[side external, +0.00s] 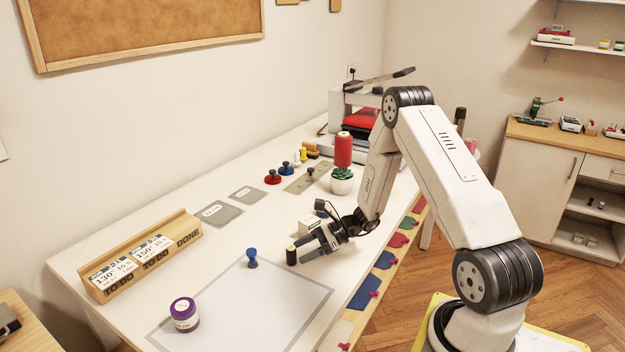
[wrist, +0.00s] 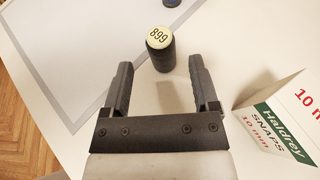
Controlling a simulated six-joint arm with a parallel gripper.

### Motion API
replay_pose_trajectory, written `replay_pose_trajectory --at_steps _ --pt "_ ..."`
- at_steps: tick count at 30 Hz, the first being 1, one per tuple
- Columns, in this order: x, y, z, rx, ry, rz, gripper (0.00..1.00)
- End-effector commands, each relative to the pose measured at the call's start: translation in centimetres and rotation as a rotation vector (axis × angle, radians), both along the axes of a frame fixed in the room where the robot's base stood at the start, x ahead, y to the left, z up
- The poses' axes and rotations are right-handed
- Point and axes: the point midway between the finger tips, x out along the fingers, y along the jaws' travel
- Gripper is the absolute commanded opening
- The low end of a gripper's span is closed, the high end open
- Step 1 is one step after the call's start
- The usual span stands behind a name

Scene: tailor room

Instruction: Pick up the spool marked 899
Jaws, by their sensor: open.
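The spool marked 899 (wrist: 159,48) is dark and ribbed with a cream top. It stands upright on the white table, just beyond the fingertips in the wrist view. In the side view the spool (side external: 291,255) stands near the grey-bordered sheet. My gripper (wrist: 160,76) is open and empty, with one finger on each side of the line to the spool. In the side view my gripper (side external: 304,240) is low over the table, close beside the spool.
A white snaps box (wrist: 282,125) stands close to the right finger. A wooden card rack (side external: 185,238) is at the left. The sheet's middle is clear.

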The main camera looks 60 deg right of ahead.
Motion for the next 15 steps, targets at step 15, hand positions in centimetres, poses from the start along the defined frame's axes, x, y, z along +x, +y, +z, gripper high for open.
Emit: replay_pose_trajectory --at_steps 15 --pt "2.2 2.1 -1.0 0.001 -0.001 0.003 0.77"
